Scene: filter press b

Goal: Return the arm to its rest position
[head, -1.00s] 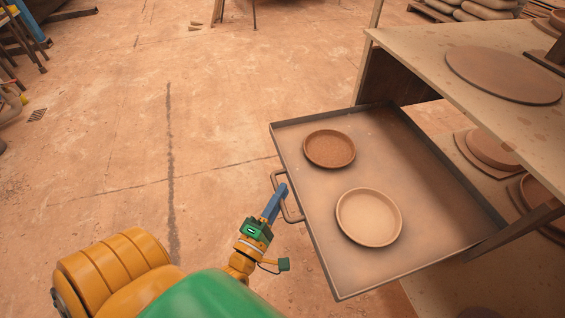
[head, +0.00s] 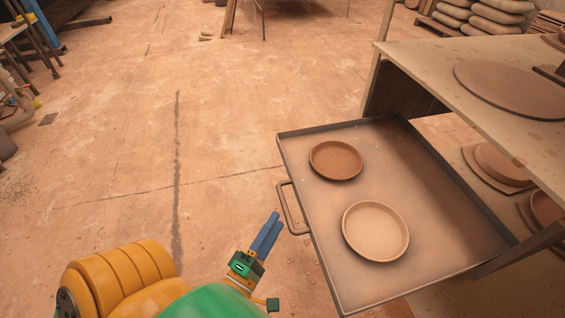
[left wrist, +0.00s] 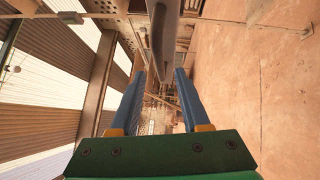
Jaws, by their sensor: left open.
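My left gripper (head: 269,232) has blue fingers and a green body. It is open and empty, just left of the tray handle (head: 287,208) and apart from it in the head view. In the left wrist view the two blue fingers (left wrist: 158,88) stand apart, with a grey bar (left wrist: 165,40) beyond them that looks like the handle or tray edge. My right gripper is not in view.
A pulled-out metal tray (head: 310,226) holds a brown dish (head: 336,160) and a paler dish (head: 376,231). It juts from a wooden shelf unit (head: 430,55) with round boards on it.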

